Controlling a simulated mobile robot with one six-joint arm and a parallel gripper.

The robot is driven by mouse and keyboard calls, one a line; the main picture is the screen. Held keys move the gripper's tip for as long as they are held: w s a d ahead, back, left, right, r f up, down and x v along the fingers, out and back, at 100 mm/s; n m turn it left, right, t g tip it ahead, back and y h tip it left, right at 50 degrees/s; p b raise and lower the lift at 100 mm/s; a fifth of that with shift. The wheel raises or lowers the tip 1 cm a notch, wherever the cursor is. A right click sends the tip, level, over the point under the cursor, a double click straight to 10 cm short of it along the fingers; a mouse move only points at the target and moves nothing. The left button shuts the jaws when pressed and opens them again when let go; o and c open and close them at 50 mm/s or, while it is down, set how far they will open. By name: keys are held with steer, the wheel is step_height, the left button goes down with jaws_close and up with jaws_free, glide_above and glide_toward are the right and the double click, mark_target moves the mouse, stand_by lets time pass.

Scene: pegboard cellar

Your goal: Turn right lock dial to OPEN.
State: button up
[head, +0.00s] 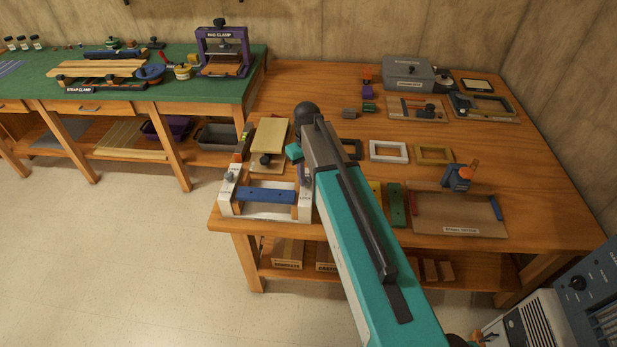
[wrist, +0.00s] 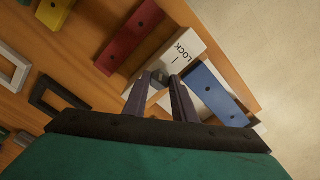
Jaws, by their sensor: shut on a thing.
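The right lock block (wrist: 178,56) is white, with the word LOCK and a short dark line on its top in the wrist view. In the head view this block (head: 305,203) stands at the right end of a white fixture. My gripper (wrist: 161,77) is shut on the small dark grey right lock dial (wrist: 157,83), one finger on each side. The fingers hide part of the dial, and I cannot read its setting. No OPEN mark shows. In the head view my gripper (head: 304,176) is over the right block. The left lock dial (head: 228,177) sits on the other white block.
A blue bar (head: 265,195) spans the fixture beside the right block. A red bar (wrist: 129,36) and a dark frame (wrist: 58,100) lie near in the wrist view. The fixture is at the front-left table edge, with open floor (head: 120,255) beyond.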

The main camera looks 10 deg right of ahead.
steer(key=n+b, duration=0.1)
steer(key=n, duration=1.3)
steer(key=shift+b, duration=0.3)
steer(key=n, duration=0.7)
steer(key=shift+a, duration=0.1)
steer(key=n, duration=0.3)
steer(key=shift+s+n+b, duration=0.1)
steer(key=shift+n+b, duration=0.2)
steer(key=shift+n, duration=0.1)
steer(key=shift+f+n, duration=0.1)
steer(key=shift+n, duration=1.8)
steer(key=o, duration=1)
steer(key=shift+o, duration=0.2)
